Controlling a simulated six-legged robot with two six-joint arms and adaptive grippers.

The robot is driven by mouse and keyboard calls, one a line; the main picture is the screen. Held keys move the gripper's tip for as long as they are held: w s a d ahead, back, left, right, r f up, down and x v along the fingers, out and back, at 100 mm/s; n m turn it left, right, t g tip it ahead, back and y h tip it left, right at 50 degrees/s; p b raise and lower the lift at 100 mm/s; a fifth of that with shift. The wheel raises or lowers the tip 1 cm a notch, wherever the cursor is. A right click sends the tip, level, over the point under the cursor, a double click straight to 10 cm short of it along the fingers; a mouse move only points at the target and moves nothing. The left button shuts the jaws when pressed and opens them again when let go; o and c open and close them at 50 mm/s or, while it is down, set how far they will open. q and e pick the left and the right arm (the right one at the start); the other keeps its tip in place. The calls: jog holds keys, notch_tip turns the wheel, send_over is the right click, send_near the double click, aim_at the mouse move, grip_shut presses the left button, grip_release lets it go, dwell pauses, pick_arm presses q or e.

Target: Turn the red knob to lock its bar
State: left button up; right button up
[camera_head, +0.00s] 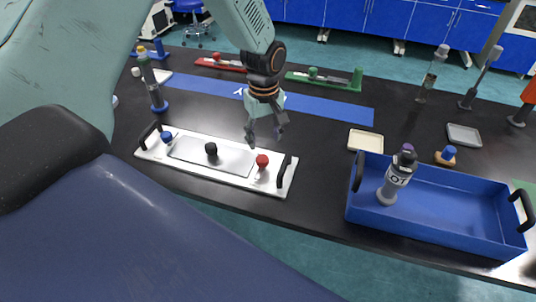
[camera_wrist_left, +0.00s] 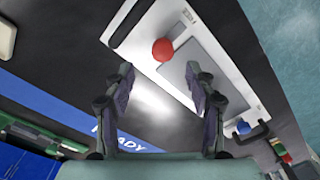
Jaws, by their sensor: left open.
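The red knob (camera_head: 262,160) stands at the right end of a white plate (camera_head: 225,177) with black end handles. In the left wrist view the red knob (camera_wrist_left: 162,50) lies beyond my fingers, near the top middle. A black knob (camera_head: 211,149) and a blue knob (camera_head: 166,137) stand on the same plate. My left gripper (camera_head: 265,137) is open and empty, above and slightly behind the red knob, not touching it. Its two fingers (camera_wrist_left: 160,108) stand apart in the wrist view. My right gripper is not in view.
A blue tray (camera_head: 450,222) holding a grey bottle (camera_head: 397,178) stands at the right. Behind the plate lies a blue mat strip (camera_head: 330,112), with red (camera_head: 220,64) and green (camera_head: 330,78) fixtures farther back. A bottle on a stand (camera_head: 152,82) is at the left.

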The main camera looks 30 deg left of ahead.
aim_at(262, 158)
pick_arm(q)
jog(key=f, duration=0.1)
jog(key=a+f, duration=0.1)
jog(key=f, duration=0.2)
jog(key=shift+s+a+f, duration=0.25)
jog(key=shift+a+f, duration=0.05)
jog(key=shift+w+d+f, duration=0.1)
jog(key=shift+d+f, duration=0.05)
jog(key=shift+f, duration=0.35)
jog(key=shift+w+d+f, duration=0.1)
jog(key=shift+d+f, duration=0.05)
jog(key=shift+f, duration=0.35)
jog(key=shift+d+f, duration=0.35)
jog(key=shift+f, duration=0.05)
jog(key=shift+s+a+f, duration=0.1)
jog(key=shift+a, duration=0.4)
jog(key=shift+d, duration=0.4)
jog(key=c, duration=0.6)
jog(key=shift+a, duration=0.25)
jog(key=c, duration=0.4)
jog(key=shift+c, duration=0.8)
